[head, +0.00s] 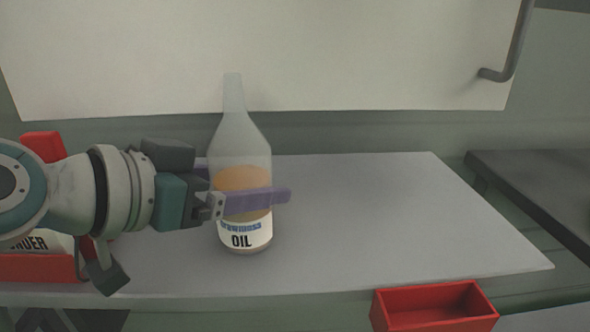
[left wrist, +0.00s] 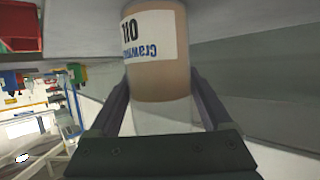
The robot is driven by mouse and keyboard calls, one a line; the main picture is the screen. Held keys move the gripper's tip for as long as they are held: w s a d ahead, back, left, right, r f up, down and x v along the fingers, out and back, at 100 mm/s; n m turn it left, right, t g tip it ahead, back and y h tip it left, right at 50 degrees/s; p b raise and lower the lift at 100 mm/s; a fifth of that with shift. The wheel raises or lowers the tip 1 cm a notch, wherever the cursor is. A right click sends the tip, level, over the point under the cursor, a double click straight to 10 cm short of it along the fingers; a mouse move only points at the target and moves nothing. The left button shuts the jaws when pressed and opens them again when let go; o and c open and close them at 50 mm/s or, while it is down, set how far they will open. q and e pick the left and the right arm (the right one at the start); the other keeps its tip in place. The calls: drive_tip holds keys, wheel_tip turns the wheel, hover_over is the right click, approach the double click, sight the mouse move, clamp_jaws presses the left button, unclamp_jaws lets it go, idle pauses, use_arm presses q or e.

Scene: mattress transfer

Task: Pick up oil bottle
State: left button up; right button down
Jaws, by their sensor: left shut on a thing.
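The oil bottle (head: 240,150) is clear with an orange-brown fill and a white OIL label. It stands upright on the grey table in the head view. My left gripper (head: 248,200) comes in from the left, with a purple finger across the front of the bottle; it is shut on the bottle around its middle. The far finger is mostly hidden behind the bottle. In the left wrist view the bottle (left wrist: 155,60) sits between the two fingers (left wrist: 163,105), with its label upside down. My right gripper is not in view.
The grey table (head: 400,220) is clear to the right of the bottle. An empty red bin (head: 430,325) is at the front edge. A red container (head: 40,268) with a labelled packet is at the left, partly behind my arm. A white panel (head: 380,55) stands behind.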

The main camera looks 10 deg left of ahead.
use_arm(q)
drive_tip(key=shift+r, duration=0.1)
clamp_jaws()
idle(0.3)
